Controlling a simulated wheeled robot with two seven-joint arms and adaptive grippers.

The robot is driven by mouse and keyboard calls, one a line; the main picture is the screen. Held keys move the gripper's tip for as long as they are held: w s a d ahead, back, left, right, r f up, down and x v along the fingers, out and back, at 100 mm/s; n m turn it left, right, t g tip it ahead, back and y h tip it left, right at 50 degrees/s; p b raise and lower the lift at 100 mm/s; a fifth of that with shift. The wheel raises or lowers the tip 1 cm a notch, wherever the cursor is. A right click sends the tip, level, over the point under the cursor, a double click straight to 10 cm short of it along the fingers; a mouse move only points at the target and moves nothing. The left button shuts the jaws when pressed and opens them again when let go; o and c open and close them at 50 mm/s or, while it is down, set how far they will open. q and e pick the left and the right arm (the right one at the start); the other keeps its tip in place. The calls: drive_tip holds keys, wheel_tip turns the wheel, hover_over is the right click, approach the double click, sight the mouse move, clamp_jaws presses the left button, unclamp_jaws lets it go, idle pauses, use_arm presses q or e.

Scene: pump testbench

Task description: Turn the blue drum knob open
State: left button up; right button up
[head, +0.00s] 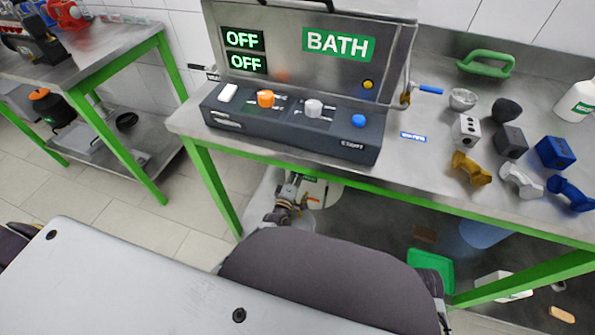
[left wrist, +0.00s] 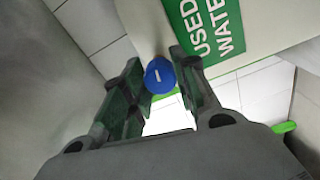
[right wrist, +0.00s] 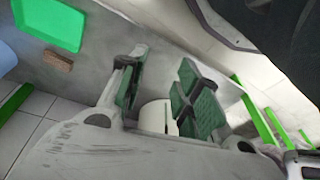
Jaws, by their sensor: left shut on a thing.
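In the head view a pale drum-like thing (head: 318,188) shows partly under the bench; the knob cannot be made out there. My right gripper (right wrist: 160,65) has its fingers apart, with a white round object (right wrist: 158,115) seen beyond the gap.
The steel bench (head: 440,180) carries a control box (head: 290,127) and several small parts at the right. A green leg (head: 210,185) and the bench's front edge stand close by. A green bin (head: 430,268) lies beneath; it also shows in the right wrist view (right wrist: 50,22).

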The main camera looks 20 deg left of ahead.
use_arm(q)
drive_tip(key=shift+d+m+p, duration=0.15)
drive_tip(key=shift+m+p, duration=0.65)
drive_tip(key=shift+m, duration=1.3)
use_arm(e)
drive_tip(key=shift+s+d+f, duration=0.15)
drive_tip(key=shift+f, duration=0.45)
drive_tip(key=shift+s+d+f, duration=0.15)
drive_tip(key=shift+f, duration=0.4)
use_arm(q)
drive_tip(key=shift+f, duration=0.1)
use_arm(e)
drive_tip(key=shift+f, duration=0.1)
use_arm(q)
drive_tip(key=o, duration=1)
drive_tip(key=shift+s, duration=0.1)
drive_tip(key=shift+s+a, duration=0.15)
drive_tip(key=shift+s, duration=2.8)
drive_tip(key=shift+s+a, duration=0.1)
drive_tip(key=shift+s, duration=2.85)
drive_tip(key=shift+s, duration=0.1)
use_arm(e)
drive_tip(key=shift+s, duration=0.1)
